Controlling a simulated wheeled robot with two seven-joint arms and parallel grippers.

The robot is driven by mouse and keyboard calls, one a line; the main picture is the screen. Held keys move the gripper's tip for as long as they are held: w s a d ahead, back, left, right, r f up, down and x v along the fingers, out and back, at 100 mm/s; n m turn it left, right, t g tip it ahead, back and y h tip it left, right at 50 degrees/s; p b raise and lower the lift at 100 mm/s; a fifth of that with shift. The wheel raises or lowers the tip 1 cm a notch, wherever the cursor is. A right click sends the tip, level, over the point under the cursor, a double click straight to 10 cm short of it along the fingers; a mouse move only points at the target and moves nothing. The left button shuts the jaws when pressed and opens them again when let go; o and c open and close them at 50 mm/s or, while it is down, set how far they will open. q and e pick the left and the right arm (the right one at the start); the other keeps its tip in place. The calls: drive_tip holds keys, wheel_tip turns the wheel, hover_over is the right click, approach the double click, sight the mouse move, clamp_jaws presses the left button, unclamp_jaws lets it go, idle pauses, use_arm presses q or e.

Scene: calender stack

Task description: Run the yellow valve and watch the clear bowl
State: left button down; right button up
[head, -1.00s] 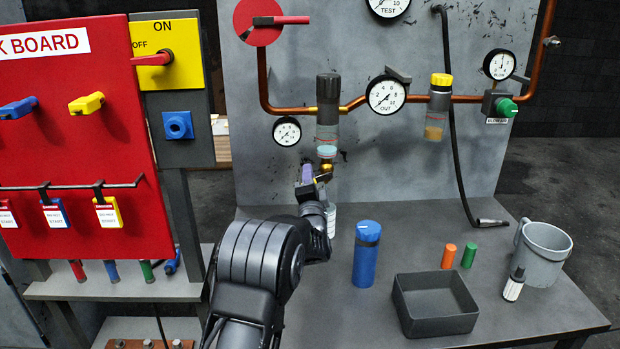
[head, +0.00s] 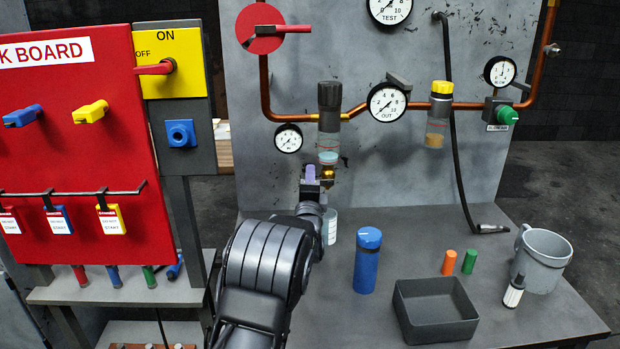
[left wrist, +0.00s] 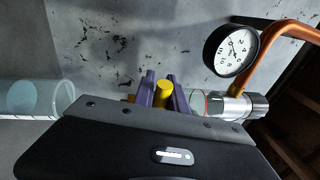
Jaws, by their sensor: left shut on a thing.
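The clear bowl (head: 328,145) hangs under the dark-topped unit on the copper pipe, with pale blue liquid low in it. It also shows on its side in the left wrist view (left wrist: 202,103). The small yellow valve (left wrist: 163,93) is just below the bowl, partly hidden in the head view. My left gripper (head: 314,174) is at the valve, its purple fingers on either side of it, shut on it. A clear jar (head: 330,226) stands on the bench below, partly behind my arm; it shows at the left of the wrist view. My right gripper is out of view.
A blue canister (head: 367,262), a dark open tray (head: 436,323), orange and green plugs, a brush-like tool (head: 514,290) and a grey mug (head: 541,262) stand on the bench to the right. The red lock board (head: 75,130) is close on the left.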

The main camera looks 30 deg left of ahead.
use_arm(q)
drive_tip(key=c, duration=1.4)
unclamp_jaws()
drive_tip(key=shift+r, duration=0.1)
drive_tip(key=shift+s, duration=0.1)
drive_tip(key=shift+b+v, duration=0.45)
drive_tip(key=shift+v, duration=3.4)
